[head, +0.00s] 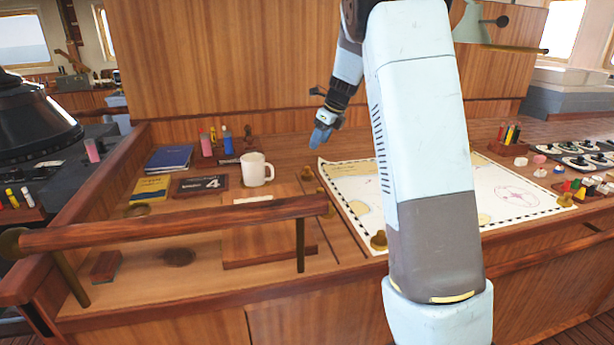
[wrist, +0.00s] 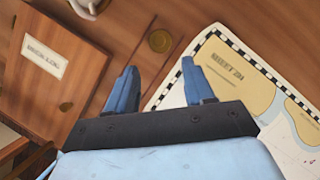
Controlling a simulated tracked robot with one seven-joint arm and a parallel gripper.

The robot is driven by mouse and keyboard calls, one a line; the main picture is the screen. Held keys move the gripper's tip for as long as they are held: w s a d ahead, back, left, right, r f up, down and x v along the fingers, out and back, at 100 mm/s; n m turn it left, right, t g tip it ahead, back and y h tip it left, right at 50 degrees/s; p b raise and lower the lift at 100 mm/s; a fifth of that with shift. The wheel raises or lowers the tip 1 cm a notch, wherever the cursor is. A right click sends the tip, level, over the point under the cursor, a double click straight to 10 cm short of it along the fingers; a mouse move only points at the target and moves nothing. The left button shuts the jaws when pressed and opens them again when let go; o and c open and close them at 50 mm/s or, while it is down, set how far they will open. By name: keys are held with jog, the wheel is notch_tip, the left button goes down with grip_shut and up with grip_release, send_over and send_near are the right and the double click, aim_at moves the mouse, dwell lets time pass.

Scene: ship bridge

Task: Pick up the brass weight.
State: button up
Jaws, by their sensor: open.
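A round brass weight (wrist: 160,40) lies on the wooden desk in the wrist view, beside the chart's corner and ahead of the gap between my fingers. In the head view a small brass weight (head: 307,173) stands left of the chart's upper left corner; it appears to be the same one. Other brass weights sit on the chart's edge, one at its near left corner (head: 378,240) and one at its right (head: 565,200). My gripper (head: 320,140) is open and empty above the desk, its blue fingers apart in the wrist view (wrist: 163,88). Neither finger touches the weight.
The chart (wrist: 238,75) lies to the right. A brown log book (wrist: 45,75) lies left, near a white mug (head: 256,170). A wooden rail (head: 180,230) crosses the desk's front left. Blue and yellow books (head: 168,158) lie farther left. My arm hides part of the chart.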

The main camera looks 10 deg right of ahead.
aim_at(308, 167)
jog(key=x, duration=1.2)
jog(key=shift+f, duration=0.35)
jog(key=shift+s, duration=0.1)
jog(key=shift+c, duration=0.2)
jog(key=c, duration=0.8)
jog(key=shift+c, duration=0.2)
jog(key=shift+r, duration=0.15)
